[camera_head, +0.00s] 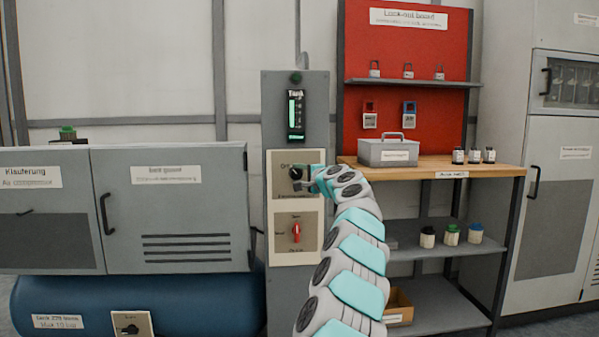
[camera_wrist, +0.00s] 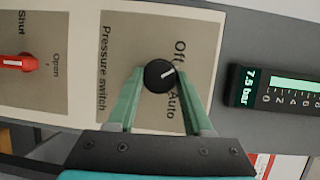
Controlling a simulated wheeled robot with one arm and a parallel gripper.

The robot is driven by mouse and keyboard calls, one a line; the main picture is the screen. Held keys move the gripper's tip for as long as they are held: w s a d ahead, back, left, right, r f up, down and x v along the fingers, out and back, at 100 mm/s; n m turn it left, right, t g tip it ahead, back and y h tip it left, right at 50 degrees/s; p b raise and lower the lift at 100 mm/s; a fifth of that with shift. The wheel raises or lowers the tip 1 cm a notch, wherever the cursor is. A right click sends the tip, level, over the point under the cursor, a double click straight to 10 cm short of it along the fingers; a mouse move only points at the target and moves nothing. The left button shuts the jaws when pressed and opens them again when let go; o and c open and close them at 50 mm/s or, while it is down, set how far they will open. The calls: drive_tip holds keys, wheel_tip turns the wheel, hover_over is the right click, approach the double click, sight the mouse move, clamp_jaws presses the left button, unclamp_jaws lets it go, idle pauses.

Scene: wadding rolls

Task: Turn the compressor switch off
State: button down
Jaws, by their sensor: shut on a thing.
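The pressure switch is a round black knob (camera_wrist: 158,77) with a short pale pointer line, on a beige plate marked Off and Auto. In the wrist view the line points right and slightly up, toward the side with the labels, leaning to Off. My gripper (camera_wrist: 158,84) has one finger on each side of the knob and is shut on it. In the head view the knob (camera_head: 295,173) sits on the upper plate of the grey column, partly covered by my gripper (camera_head: 304,178); the pointer is too small to read there.
A red valve handle (camera_head: 296,232) is on the plate below. A tank gauge (camera_head: 296,115) above reads 7.5 bar in the wrist view. A workbench (camera_head: 490,172) with a grey box (camera_head: 388,153) stands right; the compressor cabinet (camera_head: 185,205) stands left.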

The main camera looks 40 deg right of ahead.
sight(298, 174)
drive_tip(key=shift+w+a+n+g+p, duration=0.1)
drive_tip(key=shift+n+g+p, duration=0.25)
drive_tip(key=shift+n, duration=0.45)
drive_tip(key=shift+c, duration=1.5)
unclamp_jaws()
drive_tip(key=shift+s+r, duration=0.2)
drive_tip(key=shift+s, duration=0.6)
drive_tip(key=shift+s+a+b, duration=0.25)
drive_tip(key=shift+s+b, duration=0.05)
drive_tip(key=shift+s, duration=0.3)
drive_tip(key=shift+s+r, duration=0.1)
drive_tip(key=shift+s, duration=0.4)
drive_tip(key=shift+s+a+r, duration=0.15)
drive_tip(key=shift+s+a, duration=0.05)
drive_tip(key=shift+s, duration=0.8)
drive_tip(key=shift+s+a+r, duration=0.1)
drive_tip(key=shift+s+a, duration=0.05)
drive_tip(key=shift+s, duration=0.8)
